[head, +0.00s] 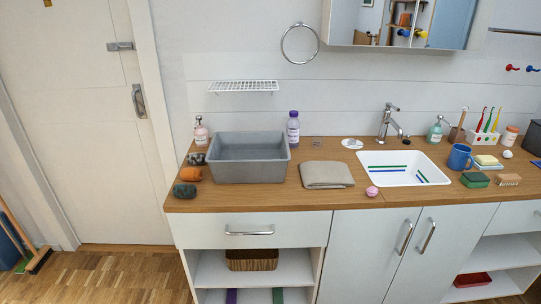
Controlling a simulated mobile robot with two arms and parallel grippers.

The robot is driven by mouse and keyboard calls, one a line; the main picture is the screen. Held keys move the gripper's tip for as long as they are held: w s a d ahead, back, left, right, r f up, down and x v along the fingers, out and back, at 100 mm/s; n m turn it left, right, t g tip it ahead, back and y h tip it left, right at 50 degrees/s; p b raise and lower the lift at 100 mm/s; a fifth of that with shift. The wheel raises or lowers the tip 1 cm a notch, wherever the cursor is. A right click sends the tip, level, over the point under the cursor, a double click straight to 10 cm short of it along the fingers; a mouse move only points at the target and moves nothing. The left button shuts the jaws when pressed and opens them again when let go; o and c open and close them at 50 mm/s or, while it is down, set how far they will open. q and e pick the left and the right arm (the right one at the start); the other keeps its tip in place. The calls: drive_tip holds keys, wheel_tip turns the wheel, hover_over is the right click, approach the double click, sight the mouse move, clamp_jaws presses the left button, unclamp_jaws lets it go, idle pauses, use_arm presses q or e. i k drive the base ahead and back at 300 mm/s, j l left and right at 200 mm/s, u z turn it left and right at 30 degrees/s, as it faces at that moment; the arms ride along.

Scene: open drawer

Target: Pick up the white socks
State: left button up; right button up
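No thing in the head view is clearly a pair of white socks. Several small soft-looking bundles lie in a row at the counter's left end: a dark grey and whitish one (196,158), an orange one (190,174) and a dark green one (185,190). They may be rolled socks or cloths; I cannot tell. A small white roundish thing (507,154) lies at the right of the counter, too small to identify. The drawer (250,222) under the counter's left part is shut, so its inside is hidden. Neither of my grippers is in view.
A grey bin (248,172) and a folded beige towel (326,174) stand on the wooden counter (300,202). The white sink (385,175) holds blue and green strips. A blue mug (459,157) is right of it. Open shelves hold a wicker basket (251,260).

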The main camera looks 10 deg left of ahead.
sight(192, 158)
drive_tip(key=i+j+z, duration=0.2)
drive_tip(key=j+z, duration=0.3)
drive_tip(key=i+j+z, duration=0.1)
drive_tip(key=j+z, duration=0.35)
drive_tip(key=j, duration=0.2)
drive_tip(key=j+z, duration=0.5)
drive_tip(key=j, duration=0.1)
